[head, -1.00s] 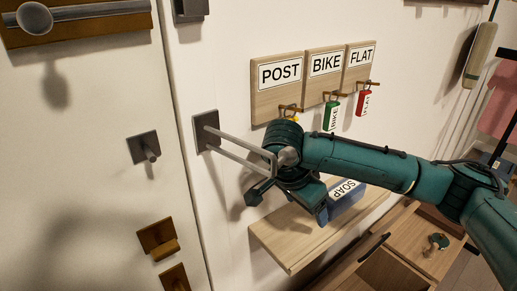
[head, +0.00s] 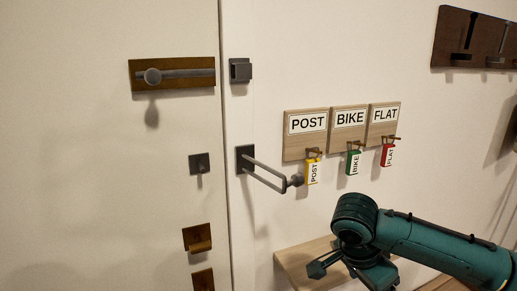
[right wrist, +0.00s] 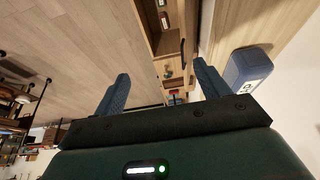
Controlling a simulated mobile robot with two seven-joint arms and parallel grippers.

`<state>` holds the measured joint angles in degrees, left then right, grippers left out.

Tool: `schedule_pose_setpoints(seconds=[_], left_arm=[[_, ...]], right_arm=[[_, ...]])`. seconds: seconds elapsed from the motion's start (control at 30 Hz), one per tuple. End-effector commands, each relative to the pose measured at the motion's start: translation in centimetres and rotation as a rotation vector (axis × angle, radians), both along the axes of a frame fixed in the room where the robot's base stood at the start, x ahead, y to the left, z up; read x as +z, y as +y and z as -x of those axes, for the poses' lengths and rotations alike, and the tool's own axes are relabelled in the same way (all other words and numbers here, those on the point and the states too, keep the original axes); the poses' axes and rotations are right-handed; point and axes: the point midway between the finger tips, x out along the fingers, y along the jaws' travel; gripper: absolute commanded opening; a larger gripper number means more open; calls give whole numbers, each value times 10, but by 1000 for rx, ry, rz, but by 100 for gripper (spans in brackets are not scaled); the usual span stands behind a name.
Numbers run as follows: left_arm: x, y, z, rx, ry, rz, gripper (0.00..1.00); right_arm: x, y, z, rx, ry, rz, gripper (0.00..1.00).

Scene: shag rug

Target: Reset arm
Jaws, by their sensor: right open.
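My right arm, teal, comes in from the lower right of the head view, bent at a rounded joint (head: 357,215). It is below the hanging keys and in front of a pale wooden shelf (head: 297,258). My right gripper shows in the right wrist view (right wrist: 161,72), with its two blue fingers spread apart and nothing between them. My left gripper is in neither current view.
A metal loop guard (head: 268,175) juts from the door frame near my arm. POST (head: 312,172), BIKE (head: 353,162) and FLAT (head: 387,155) tags hang on hooks. The white door bears a slide bolt (head: 172,74). A dark rack (head: 478,40) is at upper right.

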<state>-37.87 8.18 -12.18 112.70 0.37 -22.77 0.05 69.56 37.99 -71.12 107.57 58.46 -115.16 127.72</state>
Motion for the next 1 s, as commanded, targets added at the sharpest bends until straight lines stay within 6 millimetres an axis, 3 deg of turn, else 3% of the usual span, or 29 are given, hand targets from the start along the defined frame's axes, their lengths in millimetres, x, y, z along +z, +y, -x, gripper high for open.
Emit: schedule_pose_setpoints(seconds=[0.27, 0.6, 0.77, 1.0], left_arm=[[1, -1, -5, 3, -8, 2, 26], [2, 0, -6, 3, -11, 2, 26], [2, 0, -5, 3, -9, 0, 26], [1, 0, -3, 2, -5, 1, 26]], right_arm=[[-48, 56, 28, 384, 71, -123, 74], [-96, 120, 82, 904, 28, -320, 74], [-111, 123, 107, 1074, -42, -348, 74], [-137, 87, 146, 1219, -82, -254, 74]])
